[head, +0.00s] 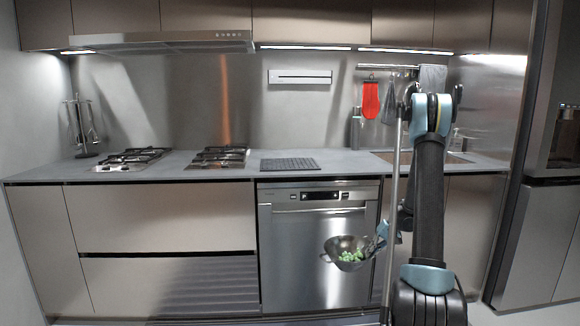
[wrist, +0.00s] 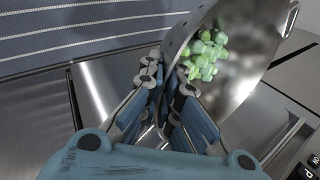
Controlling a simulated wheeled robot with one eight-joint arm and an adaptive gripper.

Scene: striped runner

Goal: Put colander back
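A metal colander (head: 347,243) hangs in the air in front of the dishwasher, with several green pieces (head: 352,256) in it. It is tilted. In the wrist view the colander (wrist: 245,75) fills the upper right, and the green pieces (wrist: 204,55) lie against its inner wall. My gripper (head: 380,240) is at the colander's right side in the head view. In the wrist view my gripper (wrist: 167,76) has its two fingers close together on the colander's rim. The exact contact is partly hidden by the fingers.
The grey counter (head: 215,172) holds two gas hobs (head: 130,159), a dark ridged mat (head: 290,164) and, at right, a sink (head: 440,157). A red mitt (head: 370,100) hangs from a rail. The dishwasher (head: 318,215) is shut. A striped runner (wrist: 85,28) shows below.

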